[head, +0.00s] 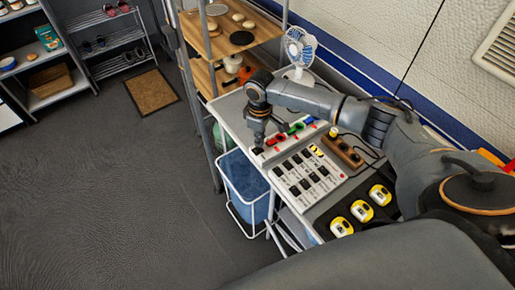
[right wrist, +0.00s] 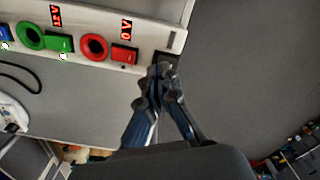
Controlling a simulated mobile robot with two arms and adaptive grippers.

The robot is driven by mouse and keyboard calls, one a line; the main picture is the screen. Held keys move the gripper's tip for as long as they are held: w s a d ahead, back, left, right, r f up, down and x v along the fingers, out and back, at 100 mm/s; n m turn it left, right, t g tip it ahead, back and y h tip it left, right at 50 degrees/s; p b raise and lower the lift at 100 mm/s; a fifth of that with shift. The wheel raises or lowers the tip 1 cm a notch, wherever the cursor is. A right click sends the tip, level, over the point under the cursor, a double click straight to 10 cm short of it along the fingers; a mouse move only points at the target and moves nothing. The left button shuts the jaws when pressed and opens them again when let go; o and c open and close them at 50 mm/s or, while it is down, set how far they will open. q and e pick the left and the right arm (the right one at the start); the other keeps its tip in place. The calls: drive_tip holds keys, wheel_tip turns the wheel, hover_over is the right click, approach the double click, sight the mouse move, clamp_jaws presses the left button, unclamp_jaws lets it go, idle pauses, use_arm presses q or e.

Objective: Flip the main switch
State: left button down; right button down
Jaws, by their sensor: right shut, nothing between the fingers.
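A white power strip (head: 287,142) stands on the workbench, with coloured sockets and switches; it also shows in the right wrist view (right wrist: 90,58). At its near-left end is a black switch (right wrist: 170,58), which appears to be the main switch. It is partly hidden by my right gripper. My right gripper (head: 259,143) is shut and empty, pointing down at that end. In the right wrist view its fingertips (right wrist: 161,70) overlap the switch's edge; I cannot tell whether they touch. Which way the switch is set is unclear. My left gripper is out of view.
A white switch panel (head: 308,178) and several yellow-and-white devices (head: 361,211) lie along the bench. A small fan (head: 299,48) stands at the back. A blue bin (head: 243,178) stands below on the left. Open floor (head: 110,190) lies further left.

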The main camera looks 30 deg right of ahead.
drive_tip(key=shift+f+b, duration=0.45)
drive_tip(key=shift+f, duration=0.6)
idle(0.5)
drive_tip(key=shift+s, duration=0.1)
drive_tip(key=shift+r+p, duration=0.8)
drive_tip(key=shift+p, duration=0.2)
wheel_tip(320, 180, up, 6)
drive_tip(key=p, duration=0.6)
drive_tip(key=shift+f, duration=0.25)
drive_tip(key=shift+f, duration=0.1)
